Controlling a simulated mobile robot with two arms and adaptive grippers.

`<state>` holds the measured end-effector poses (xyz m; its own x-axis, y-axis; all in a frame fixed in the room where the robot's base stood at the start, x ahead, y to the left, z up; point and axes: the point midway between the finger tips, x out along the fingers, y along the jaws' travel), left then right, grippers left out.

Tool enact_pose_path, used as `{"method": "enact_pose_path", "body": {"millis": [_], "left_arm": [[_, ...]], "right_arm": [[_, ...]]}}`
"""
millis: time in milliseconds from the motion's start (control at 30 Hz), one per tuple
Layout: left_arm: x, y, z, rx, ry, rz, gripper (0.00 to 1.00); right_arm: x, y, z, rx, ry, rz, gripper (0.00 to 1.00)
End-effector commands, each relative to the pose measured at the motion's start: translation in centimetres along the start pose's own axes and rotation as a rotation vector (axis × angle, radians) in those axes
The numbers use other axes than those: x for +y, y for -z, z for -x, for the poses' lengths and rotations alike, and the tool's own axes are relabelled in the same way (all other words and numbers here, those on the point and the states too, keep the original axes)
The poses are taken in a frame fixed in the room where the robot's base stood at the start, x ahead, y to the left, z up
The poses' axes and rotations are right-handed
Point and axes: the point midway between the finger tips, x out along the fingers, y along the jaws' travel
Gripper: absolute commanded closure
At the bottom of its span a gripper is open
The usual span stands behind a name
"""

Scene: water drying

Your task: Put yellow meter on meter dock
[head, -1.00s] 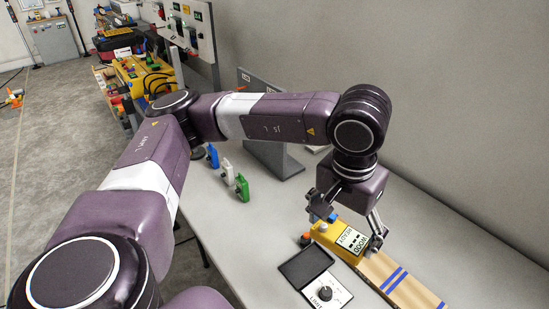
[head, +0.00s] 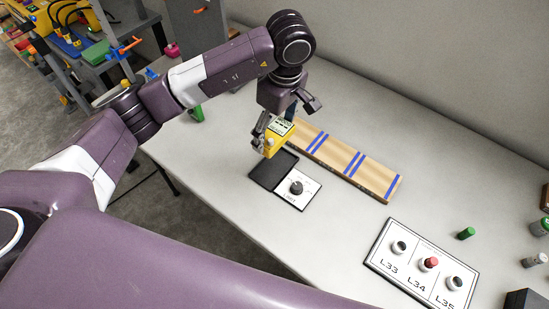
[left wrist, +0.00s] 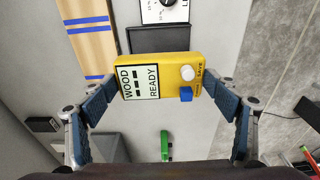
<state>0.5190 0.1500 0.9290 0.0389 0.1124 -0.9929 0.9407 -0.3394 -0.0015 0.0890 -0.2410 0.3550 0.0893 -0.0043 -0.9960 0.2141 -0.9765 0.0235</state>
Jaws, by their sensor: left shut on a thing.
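The yellow meter (head: 281,144) is held in my left gripper (head: 274,132), whose fingers close on its two ends. In the left wrist view the meter (left wrist: 185,62) shows a screen reading WOOD READY, a white knob and a blue button. A dark flat pad (head: 266,172), which looks like the meter dock, lies on the table beside a white dial panel (head: 311,187). In the head view the meter overlaps the pad's far edge; in the left wrist view the pad (left wrist: 160,39) lies just past the meter. The exact gap cannot be told. My right gripper is not in view.
A wooden plank (head: 345,160) with blue stripes lies right of the meter. A white panel (head: 418,266) with knobs L33 to L35 lies nearer the front right. A green cylinder (head: 466,233) stands past it. The table between pad and knob panel is clear.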

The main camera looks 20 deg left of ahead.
Motion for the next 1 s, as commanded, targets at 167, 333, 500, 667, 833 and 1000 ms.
{"method": "enact_pose_path", "body": {"millis": [167,333,500,667,833,1000], "left_arm": [[-0.2,-0.6,-4.5,0.000,0.004,-0.002,0.56],[0.0,-0.9,-7.4,0.000,0.000,-0.003,0.56],[0.1,-1.0,-8.5,0.000,-0.002,-0.002,0.56],[-0.1,-1.3,-10.4,0.000,0.001,-0.003,0.56],[0.1,-1.5,-12.4,0.001,-0.002,-0.003,0.56],[0.1,-1.4,-12.5,0.002,-0.004,-0.003,0.56]], "right_arm": [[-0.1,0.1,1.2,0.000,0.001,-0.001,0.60],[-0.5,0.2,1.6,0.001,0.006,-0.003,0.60],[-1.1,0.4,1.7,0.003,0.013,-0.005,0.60],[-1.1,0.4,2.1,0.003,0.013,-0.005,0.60],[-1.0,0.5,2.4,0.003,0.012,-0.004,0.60],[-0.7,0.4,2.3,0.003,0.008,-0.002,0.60]]}}
